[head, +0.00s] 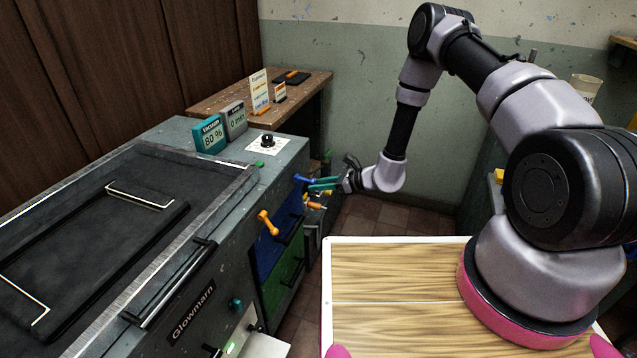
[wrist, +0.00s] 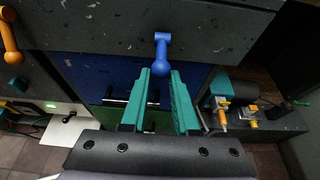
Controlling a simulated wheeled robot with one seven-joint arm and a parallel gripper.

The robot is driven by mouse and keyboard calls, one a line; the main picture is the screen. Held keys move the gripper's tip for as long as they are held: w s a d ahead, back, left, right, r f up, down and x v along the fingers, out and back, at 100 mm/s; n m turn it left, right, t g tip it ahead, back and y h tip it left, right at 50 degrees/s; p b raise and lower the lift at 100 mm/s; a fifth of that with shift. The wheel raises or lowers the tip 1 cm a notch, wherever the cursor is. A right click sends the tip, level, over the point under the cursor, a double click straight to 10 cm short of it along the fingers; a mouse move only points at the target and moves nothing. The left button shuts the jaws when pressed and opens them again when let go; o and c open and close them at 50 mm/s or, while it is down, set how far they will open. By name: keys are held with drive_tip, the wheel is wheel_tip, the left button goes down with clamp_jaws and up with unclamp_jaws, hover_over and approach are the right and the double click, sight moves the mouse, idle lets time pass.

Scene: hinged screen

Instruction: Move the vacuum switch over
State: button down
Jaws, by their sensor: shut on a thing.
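A blue lever switch (head: 299,179) sits on the front face of the grey Glowmarn machine (head: 165,255), near its right end. In the wrist view the blue lever (wrist: 161,45) hangs down from its pivot, its lower end between my gripper's teal fingers. My gripper (head: 316,185) is shut on that lower end. An orange lever switch (head: 267,222) is on the same face to the left, and it shows at the left edge of the wrist view (wrist: 10,38). No label on either lever is readable. A teal display (head: 210,135) reads VACUUM 80 %.
A second display (head: 235,120) reads 0 min, beside a black knob (head: 268,140). Blue and green panels with bar handles lie below the levers. A side bench (wrist: 258,118) with tools stands to the right in the wrist view. Open floor (head: 385,217) lies right of the machine.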

drive_tip(key=shift+f, duration=0.25)
drive_tip(key=shift+a+f, duration=0.15)
drive_tip(key=shift+f, duration=0.7)
drive_tip(key=c, duration=1.1)
unclamp_jaws()
